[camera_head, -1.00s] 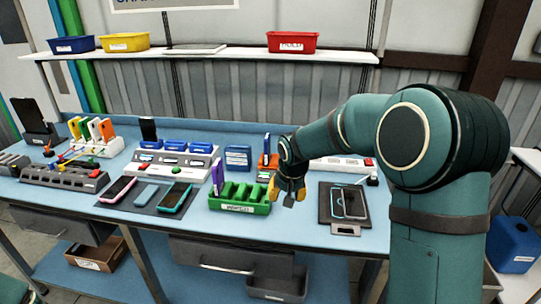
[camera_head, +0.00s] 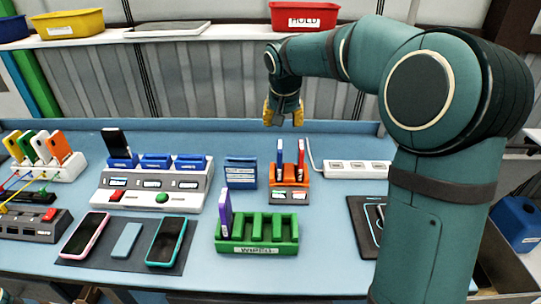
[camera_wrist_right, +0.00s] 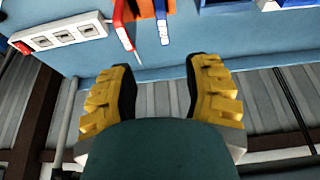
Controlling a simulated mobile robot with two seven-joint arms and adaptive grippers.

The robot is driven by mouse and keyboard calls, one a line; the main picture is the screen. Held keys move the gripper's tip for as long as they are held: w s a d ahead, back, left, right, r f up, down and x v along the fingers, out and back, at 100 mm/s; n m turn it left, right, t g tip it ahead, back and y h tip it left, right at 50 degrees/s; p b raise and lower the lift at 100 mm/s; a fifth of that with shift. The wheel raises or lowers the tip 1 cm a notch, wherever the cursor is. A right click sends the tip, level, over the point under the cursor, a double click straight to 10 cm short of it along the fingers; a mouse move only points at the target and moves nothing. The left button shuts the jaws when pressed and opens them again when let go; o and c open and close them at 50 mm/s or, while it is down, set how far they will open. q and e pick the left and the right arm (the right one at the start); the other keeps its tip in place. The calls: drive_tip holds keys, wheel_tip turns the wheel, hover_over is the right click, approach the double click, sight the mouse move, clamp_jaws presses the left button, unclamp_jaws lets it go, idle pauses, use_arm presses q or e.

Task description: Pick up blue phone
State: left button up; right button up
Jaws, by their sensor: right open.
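A thin blue phone (camera_head: 280,158) stands upright in the orange holder (camera_head: 290,197), to the left of a red phone (camera_head: 301,157). In the right wrist view the blue phone (camera_wrist_right: 162,22) shows at the top centre, beside the red one (camera_wrist_right: 124,28). My right gripper (camera_head: 283,120) has yellow fingers and hangs above the holder, apart from the phones. Its fingers (camera_wrist_right: 160,85) are spread with nothing between them in the wrist view. A small slate-blue slab (camera_head: 127,240) lies flat on a dark mat. My left gripper is out of view.
A green rack (camera_head: 257,247) holding a purple item (camera_head: 225,213) stands in front of the orange holder. A blue box (camera_head: 240,172) is to its left, a white power strip (camera_head: 357,169) to its right. A shelf with bins (camera_head: 300,17) runs behind.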

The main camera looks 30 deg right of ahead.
sight(280, 146)
drive_tip(key=b+x, duration=0.1)
drive_tip(key=x, duration=0.7)
drive_tip(key=shift+f, duration=0.3)
drive_tip(key=b+x, duration=0.1)
drive_tip(key=x, duration=0.3)
drive_tip(key=shift+s+a+f+b, duration=0.1)
drive_tip(key=shift+a+f+b, duration=0.1)
drive_tip(key=shift+a+b, duration=0.15)
drive_tip(key=shift+w+d+f, duration=0.1)
drive_tip(key=shift+w+f, duration=0.15)
drive_tip(key=shift+f, duration=0.15)
drive_tip(key=shift+o, duration=0.2)
drive_tip(key=shift+r, duration=0.1)
clamp_jaws()
